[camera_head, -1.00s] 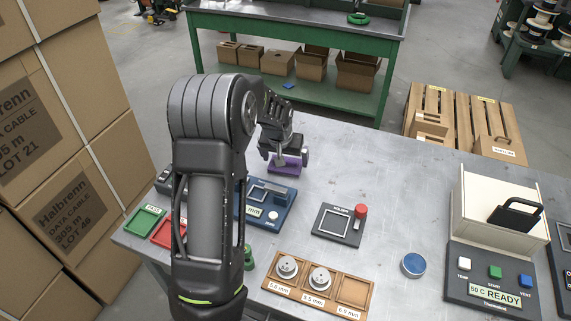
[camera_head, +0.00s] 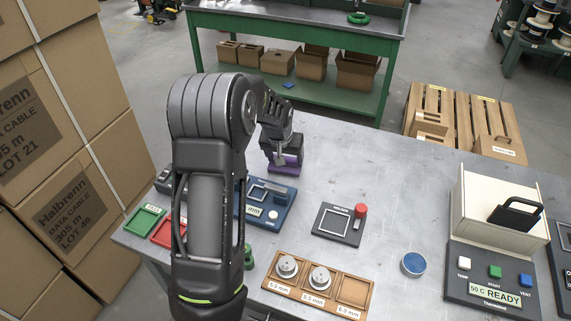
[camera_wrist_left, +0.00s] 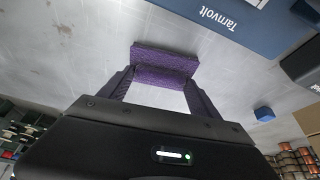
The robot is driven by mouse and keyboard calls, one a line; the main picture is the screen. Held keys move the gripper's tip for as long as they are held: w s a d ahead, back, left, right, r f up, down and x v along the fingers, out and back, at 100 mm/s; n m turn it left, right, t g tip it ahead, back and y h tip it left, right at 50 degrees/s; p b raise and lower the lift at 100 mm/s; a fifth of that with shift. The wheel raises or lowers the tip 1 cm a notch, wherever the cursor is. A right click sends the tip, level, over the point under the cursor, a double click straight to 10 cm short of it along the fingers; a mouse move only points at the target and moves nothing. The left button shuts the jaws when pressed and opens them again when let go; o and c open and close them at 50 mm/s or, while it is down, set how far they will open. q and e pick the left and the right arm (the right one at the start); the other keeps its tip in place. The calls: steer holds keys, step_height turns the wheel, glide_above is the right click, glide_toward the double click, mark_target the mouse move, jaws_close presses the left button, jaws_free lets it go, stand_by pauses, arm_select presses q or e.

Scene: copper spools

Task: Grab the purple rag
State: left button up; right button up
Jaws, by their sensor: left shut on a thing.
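The purple rag (camera_head: 285,164) is a small folded block at the far left part of the grey metal table. My left gripper (camera_head: 284,157) points down over it and is shut on it, with the fingers mostly hiding it in the head view. In the left wrist view the rag (camera_wrist_left: 164,66) sits between the two fingertips of my left gripper (camera_wrist_left: 160,78). I cannot tell whether the rag is lifted off the table. My right gripper is in neither view.
A blue device (camera_head: 268,213) stands just in front of the rag. A black framed device (camera_head: 338,228) and a wooden tray (camera_head: 318,284) with metal dies are nearer. A white machine (camera_head: 500,215) stands at the right. The table beyond the rag's right is clear.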

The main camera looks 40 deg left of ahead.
arm_select(q)
steer(key=c, duration=0.3)
step_height(320, 180, up, 10)
steer(key=shift+b, duration=0.7)
stand_by(0.3)
